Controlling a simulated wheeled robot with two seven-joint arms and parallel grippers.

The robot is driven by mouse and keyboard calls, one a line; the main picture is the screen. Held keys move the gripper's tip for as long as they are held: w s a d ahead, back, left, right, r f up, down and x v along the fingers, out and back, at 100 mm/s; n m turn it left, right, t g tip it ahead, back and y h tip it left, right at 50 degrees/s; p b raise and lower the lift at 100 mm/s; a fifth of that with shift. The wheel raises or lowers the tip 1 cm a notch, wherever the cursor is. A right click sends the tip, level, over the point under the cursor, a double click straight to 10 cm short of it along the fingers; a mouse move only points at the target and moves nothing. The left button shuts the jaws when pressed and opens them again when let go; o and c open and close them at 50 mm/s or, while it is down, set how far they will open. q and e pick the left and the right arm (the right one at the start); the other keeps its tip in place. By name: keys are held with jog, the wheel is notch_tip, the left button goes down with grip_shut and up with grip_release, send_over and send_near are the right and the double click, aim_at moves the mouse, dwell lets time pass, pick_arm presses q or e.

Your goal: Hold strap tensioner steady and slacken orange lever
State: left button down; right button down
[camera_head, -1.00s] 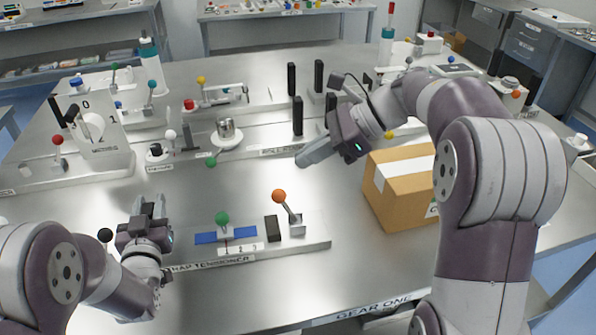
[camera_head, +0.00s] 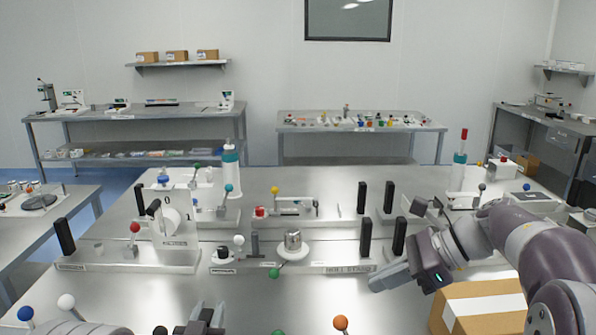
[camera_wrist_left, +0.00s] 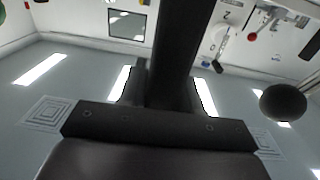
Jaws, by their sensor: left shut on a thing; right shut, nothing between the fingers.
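The orange lever's ball (camera_head: 340,322) shows at the bottom edge of the head view; its stem and most of the strap tensioner are cut off below. A green ball (camera_head: 278,332) of the tensioner barely shows left of it. My left gripper (camera_head: 205,314) is at the bottom edge, left of the orange ball. In the left wrist view it is shut on a dark bar (camera_wrist_left: 182,45), whose far end is out of frame. A black ball (camera_wrist_left: 283,103) is beside it. My right gripper (camera_head: 376,284) is shut and empty, above and right of the orange ball, apart from it.
A cardboard box (camera_head: 455,312) stands below my right arm. Behind are a dial unit (camera_head: 172,225), a metal cylinder on a white disc (camera_head: 293,240) and several black upright posts (camera_head: 366,236). Bare steel table (camera_head: 130,285) lies in front of them.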

pick_arm(q)
jog(key=shift+s+f, duration=0.1)
jog(key=shift+f, duration=0.25)
jog(key=c, duration=0.7)
grip_release()
jog(key=shift+r, duration=0.2)
jog(key=s, duration=1.2)
jog(key=shift+a, duration=0.3)
jog(key=shift+w, duration=0.1)
